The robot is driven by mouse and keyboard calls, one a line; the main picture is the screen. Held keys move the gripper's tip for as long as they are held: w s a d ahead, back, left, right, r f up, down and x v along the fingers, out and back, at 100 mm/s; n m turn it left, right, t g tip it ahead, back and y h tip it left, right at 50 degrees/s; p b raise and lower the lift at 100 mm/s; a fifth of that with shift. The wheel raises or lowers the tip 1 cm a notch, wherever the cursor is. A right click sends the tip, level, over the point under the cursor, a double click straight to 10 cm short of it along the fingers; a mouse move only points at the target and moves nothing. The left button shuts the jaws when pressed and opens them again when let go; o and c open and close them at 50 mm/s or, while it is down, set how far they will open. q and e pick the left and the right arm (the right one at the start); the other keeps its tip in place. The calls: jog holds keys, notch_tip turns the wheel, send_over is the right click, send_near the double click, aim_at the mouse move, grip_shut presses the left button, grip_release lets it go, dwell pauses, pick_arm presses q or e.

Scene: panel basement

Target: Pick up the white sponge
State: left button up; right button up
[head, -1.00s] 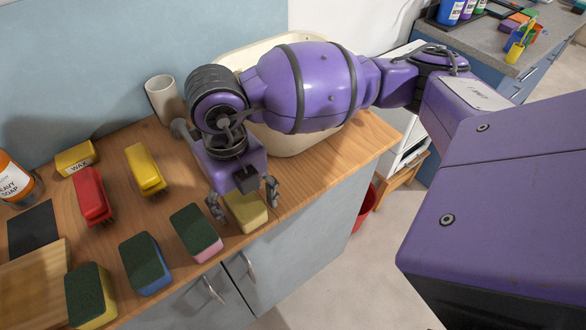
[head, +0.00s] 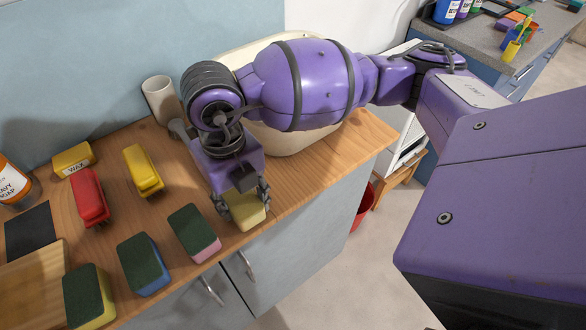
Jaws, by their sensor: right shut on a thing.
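My right gripper (head: 243,205) points down at the counter near its front edge. Its fingers are shut on a pale yellowish-white sponge (head: 248,213), which sits at counter level, partly hidden by the fingers. The sponge lies to the right of a green-topped pink sponge (head: 196,233). My left gripper is not in view.
Green-topped blue (head: 144,264) and yellow (head: 90,297) sponges lie left along the wooden counter (head: 290,205). Red (head: 90,197) and yellow (head: 143,171) brushes, a wax box (head: 73,159) and a cup (head: 161,99) stand behind. A cream basin (head: 287,140) is under my arm.

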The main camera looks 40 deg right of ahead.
aim_at(242, 207)
notch_tip(242, 207, up, 2)
jog(key=shift+w+r, duration=0.1)
jog(key=shift+r, duration=0.15)
jog(key=s+r, duration=0.2)
jog(key=r, duration=0.1)
jog(key=shift+s+a+r, duration=0.25)
jog(key=shift+s+a, duration=0.1)
pick_arm(q)
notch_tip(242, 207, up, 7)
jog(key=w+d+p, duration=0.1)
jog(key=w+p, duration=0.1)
jog(key=p, duration=0.5)
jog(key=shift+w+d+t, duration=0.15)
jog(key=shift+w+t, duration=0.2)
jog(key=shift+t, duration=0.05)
pick_arm(e)
jog(key=s+a+r, duration=0.2)
jog(key=s+r, duration=0.4)
jog(key=s, duration=0.5)
jog(key=shift+r, duration=0.15)
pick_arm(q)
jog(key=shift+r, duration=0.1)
pick_arm(e)
jog(key=shift+o, duration=0.5)
jog(key=shift+a, duration=0.1)
